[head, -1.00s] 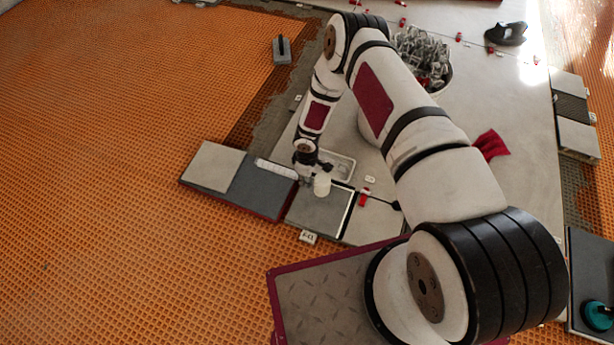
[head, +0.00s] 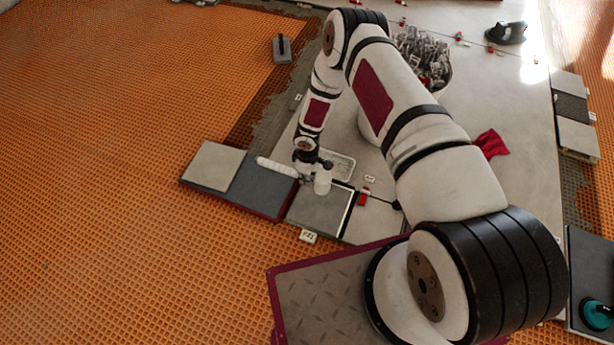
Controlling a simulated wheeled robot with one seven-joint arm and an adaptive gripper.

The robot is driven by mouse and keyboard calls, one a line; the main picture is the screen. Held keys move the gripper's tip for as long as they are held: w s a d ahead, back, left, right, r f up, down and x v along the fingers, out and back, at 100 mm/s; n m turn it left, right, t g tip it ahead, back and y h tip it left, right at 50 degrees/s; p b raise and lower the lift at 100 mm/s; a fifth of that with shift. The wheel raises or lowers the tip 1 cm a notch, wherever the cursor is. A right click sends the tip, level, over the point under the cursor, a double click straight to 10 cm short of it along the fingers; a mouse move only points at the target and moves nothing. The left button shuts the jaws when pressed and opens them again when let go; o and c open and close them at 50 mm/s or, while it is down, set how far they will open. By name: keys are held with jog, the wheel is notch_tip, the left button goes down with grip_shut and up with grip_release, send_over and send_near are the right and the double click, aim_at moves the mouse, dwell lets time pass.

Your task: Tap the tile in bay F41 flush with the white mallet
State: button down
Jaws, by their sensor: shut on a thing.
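The white mallet has a pale cylindrical head (head: 322,183) and a white ribbed handle (head: 274,168) running left. My gripper (head: 306,177) is small in the head view and is shut on the mallet's handle near the head. The mallet head is over the upper part of the grey tile (head: 318,210) in the bay marked by a white label (head: 308,236), which seems to read F41. A pale strip shows along this tile's right edge. I cannot tell whether the head touches the tile or how level the tile sits.
A white tray (head: 343,165) lies just behind the mallet. A red clip (head: 365,196) stands right of the tile. Dark and light tiles (head: 215,166) lie to the left. A bucket of clips (head: 424,62) stands behind my arm. Orange matting (head: 120,170) at left is clear.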

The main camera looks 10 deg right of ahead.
notch_tip(320, 180, down, 5)
jog(key=b, duration=0.3)
jog(key=shift+s, duration=0.15)
jog(key=shift+f, duration=0.15)
notch_tip(320, 180, up, 5)
jog(key=p, duration=0.3)
jog(key=shift+r, duration=0.2)
jog(key=shift+f, duration=0.1)
jog(key=shift+w, duration=0.2)
